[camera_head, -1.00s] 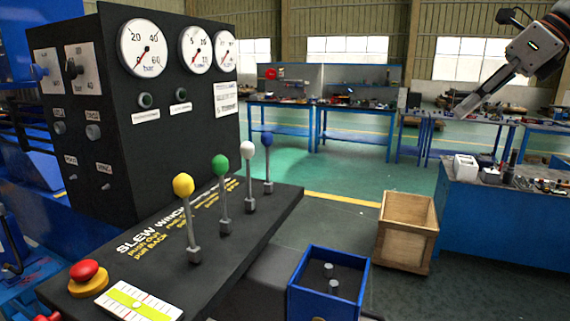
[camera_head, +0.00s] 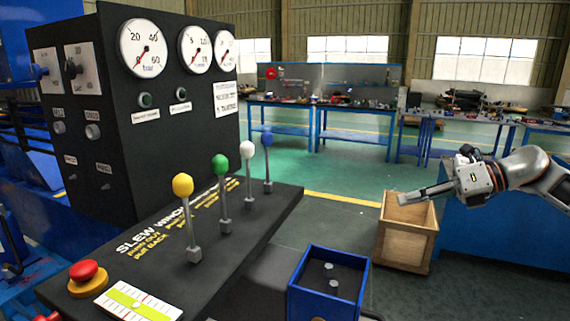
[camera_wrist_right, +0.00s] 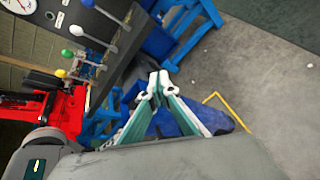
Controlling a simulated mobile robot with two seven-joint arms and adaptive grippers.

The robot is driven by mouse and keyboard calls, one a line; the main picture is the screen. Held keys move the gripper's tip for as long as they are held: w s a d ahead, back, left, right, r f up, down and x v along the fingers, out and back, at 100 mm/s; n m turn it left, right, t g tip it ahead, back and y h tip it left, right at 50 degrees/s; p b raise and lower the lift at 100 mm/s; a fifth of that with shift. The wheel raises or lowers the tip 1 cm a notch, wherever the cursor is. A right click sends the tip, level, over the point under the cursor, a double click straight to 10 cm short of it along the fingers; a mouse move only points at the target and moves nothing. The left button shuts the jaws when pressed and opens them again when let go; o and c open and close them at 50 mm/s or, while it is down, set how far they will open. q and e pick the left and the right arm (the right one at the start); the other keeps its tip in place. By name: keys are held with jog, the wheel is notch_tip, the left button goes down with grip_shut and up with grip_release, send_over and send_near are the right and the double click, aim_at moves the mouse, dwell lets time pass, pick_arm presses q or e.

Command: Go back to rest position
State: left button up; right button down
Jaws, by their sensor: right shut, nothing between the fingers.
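My right gripper (camera_head: 402,198) is at the right of the head view, its arm coming in from the right edge. It is shut and empty, with its tip in front of the upper part of the wooden crate; I cannot tell whether they touch. In the right wrist view the fingertips (camera_wrist_right: 158,84) meet with nothing between them. My left gripper is not in view.
The black crane console (camera_head: 85,170) fills the left, with yellow (camera_head: 183,185), green (camera_head: 221,165), white (camera_head: 247,148) and blue (camera_head: 267,140) levers and a red button (camera_head: 85,270). A blue box (camera_head: 305,307) stands at its front. A wooden crate (camera_head: 403,245) stands on the floor. Workbenches (camera_head: 350,140) line the back.

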jog(key=s+d+f+m+t+h, duration=0.1)
jog(key=s+f+m+t, duration=0.25)
jog(key=f+m, duration=0.65)
jog(key=s+d+f+m+t, duration=0.1)
jog(key=s+f+m+t, duration=0.4)
jog(key=f, duration=1)
jog(key=s+d+f+m+g+h, duration=0.2)
jog(key=s+d+f+m+h, duration=0.4)
jog(key=s+f, duration=0.55)
jog(key=s+d+f+m+g+h, duration=0.2)
jog(key=s+d+f+m+h, duration=0.2)
jog(key=s+d+f+m, duration=0.6)
jog(key=s+a+f+m, duration=0.1)
jog(key=a+m, duration=0.1)
jog(key=a, duration=0.6)
jog(key=s+a+f+m+t, duration=0.1)
jog(key=a+f+m, duration=0.1)
jog(key=a, duration=0.6)
jog(key=s+a+f+m, duration=0.1)
jog(key=a+m, duration=0.1)
jog(key=a, duration=0.7)
jog(key=shift+s+f+m+y, duration=0.2)
jog(key=shift+s+m+y, duration=0.15)
jog(key=shift+m+y, duration=0.05)
jog(key=shift+d, duration=0.1)
